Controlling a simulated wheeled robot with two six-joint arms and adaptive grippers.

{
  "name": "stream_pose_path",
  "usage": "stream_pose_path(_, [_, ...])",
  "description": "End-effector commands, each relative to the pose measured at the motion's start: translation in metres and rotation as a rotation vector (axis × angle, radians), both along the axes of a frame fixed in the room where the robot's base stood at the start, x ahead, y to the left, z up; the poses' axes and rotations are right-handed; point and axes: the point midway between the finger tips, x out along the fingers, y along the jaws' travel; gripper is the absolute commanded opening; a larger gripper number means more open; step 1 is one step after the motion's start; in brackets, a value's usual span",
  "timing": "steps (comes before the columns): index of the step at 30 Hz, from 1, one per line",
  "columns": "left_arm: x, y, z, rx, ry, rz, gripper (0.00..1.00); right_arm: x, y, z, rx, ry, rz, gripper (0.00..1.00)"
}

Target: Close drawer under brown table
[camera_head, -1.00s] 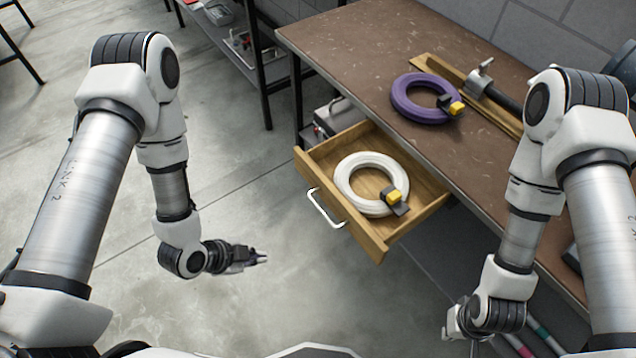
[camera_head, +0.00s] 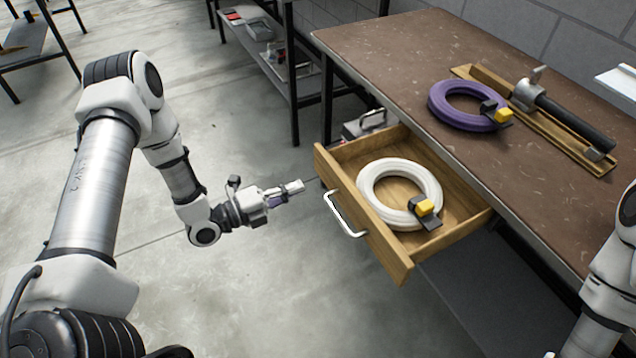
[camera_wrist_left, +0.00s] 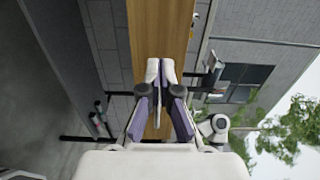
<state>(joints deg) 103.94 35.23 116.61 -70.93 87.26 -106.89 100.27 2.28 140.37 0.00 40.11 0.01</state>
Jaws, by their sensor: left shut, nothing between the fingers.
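The wooden drawer (camera_head: 362,232) stands pulled out from under the brown table (camera_head: 400,48). Its white bar handle (camera_head: 344,214) is on the front panel. A white ring-shaped coil (camera_head: 372,190) with a yellow and black clip lies inside. My left gripper (camera_head: 298,187) is shut and empty, left of the drawer front near its far end, seemingly just short of it. In the left wrist view the closed fingertips (camera_wrist_left: 160,72) show in front of a wooden panel (camera_wrist_left: 160,28), apparently the drawer front. My right arm shows only in part at the right edge; its gripper is out of frame.
A purple coil (camera_head: 466,106) lies on the table. Beside it is a wooden board (camera_head: 580,138) with a dark clamp-like tool (camera_head: 560,110). A metal shelf (camera_head: 305,85) stands behind on the left. The floor left of the drawer is clear.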

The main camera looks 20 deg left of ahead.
Motion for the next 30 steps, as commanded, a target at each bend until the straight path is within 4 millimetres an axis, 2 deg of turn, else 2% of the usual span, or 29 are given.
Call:
stream_pose_path(3, [0.02,-0.017,-0.001,0.004,-0.002,-0.005,0.0,0.0,0.0,-0.004,0.0,0.0,0.0,0.0])
stream_pose_path(9, [0.044,-0.035,0.0,0.001,0.0,-0.002,0.0,0.0,0.0,-0.006,0.0,0.0,0.0,0.0])
stream_pose_path(25, [0.051,-0.039,-0.001,0.001,0.001,0.0,0.0,0.0,0.0,-0.007,0.0,0.0,0.0,0.0])
stream_pose_path(30, [0.06,-0.047,-0.002,0.002,-0.001,-0.002,0.0,0.0,0.0,-0.014,0.0,0.0,0.0,0.0])
